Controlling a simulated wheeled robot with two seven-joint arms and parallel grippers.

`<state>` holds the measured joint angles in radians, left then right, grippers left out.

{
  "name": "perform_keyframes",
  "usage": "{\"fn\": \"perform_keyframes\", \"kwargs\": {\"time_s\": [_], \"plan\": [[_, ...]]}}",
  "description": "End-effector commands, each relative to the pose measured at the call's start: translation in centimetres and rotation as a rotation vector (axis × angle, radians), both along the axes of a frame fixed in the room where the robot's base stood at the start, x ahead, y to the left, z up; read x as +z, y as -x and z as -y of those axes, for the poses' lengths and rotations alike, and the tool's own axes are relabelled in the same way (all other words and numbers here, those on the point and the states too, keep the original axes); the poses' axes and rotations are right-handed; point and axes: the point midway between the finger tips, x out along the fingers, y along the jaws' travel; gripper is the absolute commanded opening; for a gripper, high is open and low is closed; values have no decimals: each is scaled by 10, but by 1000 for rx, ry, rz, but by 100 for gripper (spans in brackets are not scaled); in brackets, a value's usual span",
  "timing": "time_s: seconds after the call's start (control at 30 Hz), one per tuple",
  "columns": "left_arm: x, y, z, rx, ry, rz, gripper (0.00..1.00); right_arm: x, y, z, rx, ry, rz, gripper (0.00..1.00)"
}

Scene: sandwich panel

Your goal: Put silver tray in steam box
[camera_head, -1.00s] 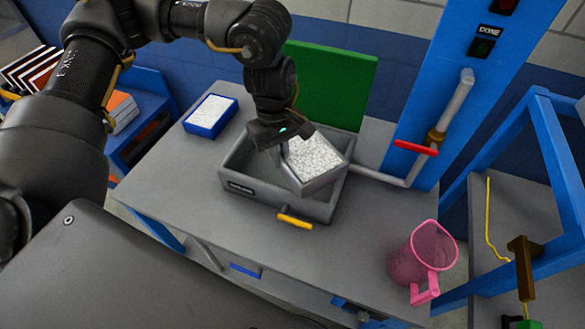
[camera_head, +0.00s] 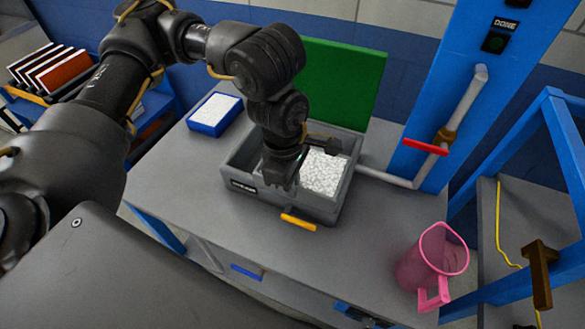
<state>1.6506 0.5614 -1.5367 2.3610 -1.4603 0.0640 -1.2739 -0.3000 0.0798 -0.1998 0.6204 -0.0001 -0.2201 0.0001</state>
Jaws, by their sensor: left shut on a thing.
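The silver tray (camera_head: 325,172), filled with white granular stuff, sits low inside the grey steam box (camera_head: 312,213), toward its right side. The box stands on the grey table with its green lid (camera_head: 345,80) raised at the back and a yellow handle (camera_head: 299,222) at the front. My left gripper (camera_head: 285,178) reaches down over the box at the tray's left edge and is shut on the tray. The gripper and wrist hide that edge and part of the box interior. My right gripper is out of view.
A blue tray with white contents (camera_head: 214,112) is left of the box. A pink pitcher (camera_head: 428,258) stands at the table's right edge. A pipe with a red handle (camera_head: 426,146) runs to the box's right side. A blue frame (camera_head: 572,170) stands at far right.

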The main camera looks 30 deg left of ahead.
Motion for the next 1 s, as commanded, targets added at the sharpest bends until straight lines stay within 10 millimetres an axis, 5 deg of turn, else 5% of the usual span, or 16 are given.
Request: {"fn": "perform_keyframes", "kwargs": {"time_s": [0.57,1.0], "plan": [[-38,-75,-50,8,-1,-3,0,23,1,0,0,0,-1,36],[-90,-109,-71,1,0,0,0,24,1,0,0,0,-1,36]]}}
